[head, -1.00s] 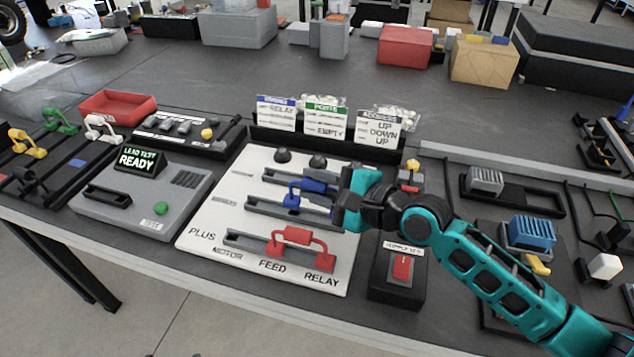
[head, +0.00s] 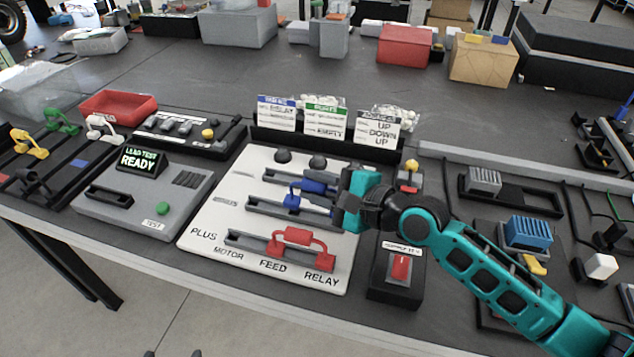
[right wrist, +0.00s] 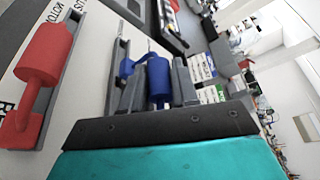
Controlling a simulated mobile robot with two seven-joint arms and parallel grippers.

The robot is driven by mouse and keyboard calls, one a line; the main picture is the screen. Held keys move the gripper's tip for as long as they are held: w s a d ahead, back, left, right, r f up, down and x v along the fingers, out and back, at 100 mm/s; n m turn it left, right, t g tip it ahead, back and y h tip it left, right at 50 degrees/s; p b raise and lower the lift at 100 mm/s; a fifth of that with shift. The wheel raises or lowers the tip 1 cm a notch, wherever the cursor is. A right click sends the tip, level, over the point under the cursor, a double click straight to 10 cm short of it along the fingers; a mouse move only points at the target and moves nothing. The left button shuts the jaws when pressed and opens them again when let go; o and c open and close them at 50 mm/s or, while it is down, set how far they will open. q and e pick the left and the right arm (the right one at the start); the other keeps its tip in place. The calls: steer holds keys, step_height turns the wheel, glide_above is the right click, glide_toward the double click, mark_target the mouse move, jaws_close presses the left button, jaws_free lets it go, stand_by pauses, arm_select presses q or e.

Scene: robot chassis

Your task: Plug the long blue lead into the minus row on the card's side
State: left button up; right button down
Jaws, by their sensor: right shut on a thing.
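The blue lead (head: 312,187) is at the middle and back rails of the white board (head: 215,222), with one blue end (head: 292,200) at the middle rail. My right gripper (head: 340,205) is shut on its near part, low over the board's right side. In the right wrist view the blue lead (right wrist: 158,80) sits between the two grey fingers, with its other end (right wrist: 127,68) beyond. I cannot tell whether either end is seated. The printed cards (head: 326,122) stand behind the board. My left gripper is not clearly visible.
A red lead (head: 297,237) bridges the front rail near FEED and RELAY. A grey tester (head: 155,196) reading READY stands left of the board. A black switch box (head: 385,290) with a red rocker stands right, below my arm.

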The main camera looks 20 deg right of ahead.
steer(key=shift+f+b, duration=0.8)
steer(key=shift+f, duration=0.25)
steer(key=shift+f, duration=0.4)
steer(key=shift+f+b, duration=0.1)
steer(key=shift+b, duration=0.2)
steer(key=c, duration=0.8)
jaws_free()
steer(key=shift+v, duration=6.45)
